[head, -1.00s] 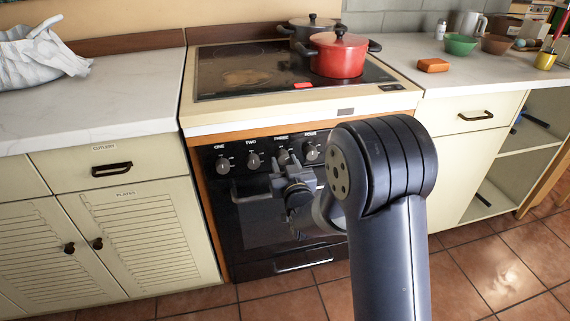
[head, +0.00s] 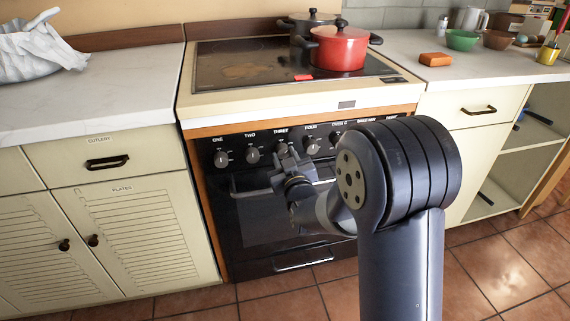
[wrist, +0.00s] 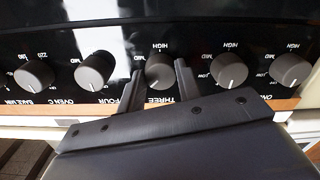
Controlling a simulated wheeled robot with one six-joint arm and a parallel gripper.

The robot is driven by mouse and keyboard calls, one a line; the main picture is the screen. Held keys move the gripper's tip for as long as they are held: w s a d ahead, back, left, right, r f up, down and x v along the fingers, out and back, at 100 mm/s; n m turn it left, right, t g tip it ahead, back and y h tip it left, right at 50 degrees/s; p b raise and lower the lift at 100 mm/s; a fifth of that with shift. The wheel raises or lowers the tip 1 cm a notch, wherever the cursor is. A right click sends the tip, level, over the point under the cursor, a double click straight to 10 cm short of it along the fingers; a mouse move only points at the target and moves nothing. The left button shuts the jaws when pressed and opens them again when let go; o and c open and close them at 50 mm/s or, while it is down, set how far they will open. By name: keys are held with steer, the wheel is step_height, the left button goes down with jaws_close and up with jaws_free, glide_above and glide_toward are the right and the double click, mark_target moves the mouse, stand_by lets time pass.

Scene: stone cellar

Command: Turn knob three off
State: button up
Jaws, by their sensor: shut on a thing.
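Knob three (wrist: 160,71) is a dark grey round knob on the black front panel of the stove. In the wrist view, its THREE label shows upside down below it and HIGH shows above it. My gripper (wrist: 159,78) has one finger on each side of the knob and is shut on it. In the head view, my gripper (head: 285,163) is against the panel in the row of knobs, and largely covers knob three. The pointer mark on knob three is too unclear to read.
Knob four (wrist: 95,71) and knob two (wrist: 229,71) flank the held knob closely. The oven handle (head: 248,192) runs below the knobs. A red pot (head: 338,50) and a dark pot (head: 300,20) stand on the cooktop (head: 235,72).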

steer(key=n+b, duration=0.3)
steer(key=n, duration=0.1)
steer(key=shift+f+n, duration=0.1)
steer(key=shift+n, duration=0.2)
steer(key=n+b, duration=0.2)
steer(key=n, duration=0.2)
steer(key=shift+b, duration=0.35)
steer(key=shift+r+n, duration=0.2)
steer(key=shift+n, duration=0.1)
steer(key=o, duration=1)
steer(key=shift+d, duration=0.1)
steer(key=p+v, duration=0.1)
steer(key=v, duration=0.9)
steer(key=shift+s+p, duration=0.3)
steer(key=shift+s, duration=0.1)
steer(key=shift+w, duration=0.1)
